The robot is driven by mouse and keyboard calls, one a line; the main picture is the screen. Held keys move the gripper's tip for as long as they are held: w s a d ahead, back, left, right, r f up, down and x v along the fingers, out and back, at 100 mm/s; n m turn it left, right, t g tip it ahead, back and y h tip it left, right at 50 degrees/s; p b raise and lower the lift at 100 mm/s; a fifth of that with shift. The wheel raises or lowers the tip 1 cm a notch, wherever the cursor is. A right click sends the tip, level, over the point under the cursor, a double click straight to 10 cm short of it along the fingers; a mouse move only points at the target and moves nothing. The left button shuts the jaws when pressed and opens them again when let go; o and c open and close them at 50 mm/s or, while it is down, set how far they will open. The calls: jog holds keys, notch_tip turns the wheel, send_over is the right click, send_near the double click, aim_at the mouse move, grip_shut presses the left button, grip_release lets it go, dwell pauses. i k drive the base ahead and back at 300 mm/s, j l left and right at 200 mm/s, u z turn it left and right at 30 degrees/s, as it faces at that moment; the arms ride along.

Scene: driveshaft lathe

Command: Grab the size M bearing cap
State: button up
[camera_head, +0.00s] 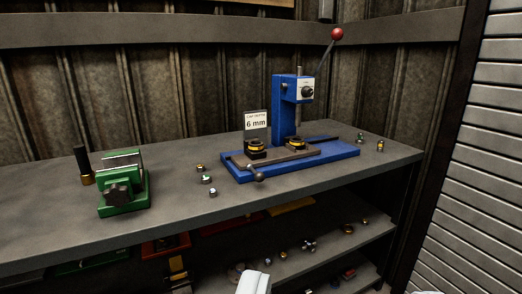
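Small metallic round pieces that may be bearing caps stand on the grey workbench. One group of three is left of the blue press, with one piece (206,179) in its middle. Two more (380,145) are at the bench's right end. Several similar pieces (308,246) lie on the shelf below. No size mark is readable, so I cannot tell which is size M. A white piece at the bottom edge seems to be the tip of my gripper (253,284). It is well in front of the bench, and most of the gripper is out of frame.
A blue lever press (284,95) with a red knob stands on the bench (70,225), beside a "6 mm" sign (256,122). A green vise (123,185) is at left. Lower shelves hold coloured trays (166,244). A slatted shutter (480,190) is at right.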

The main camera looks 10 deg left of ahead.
aim_at(200, 167)
jog(key=i+j+u, duration=0.2)
jog(key=i+j, duration=0.85)
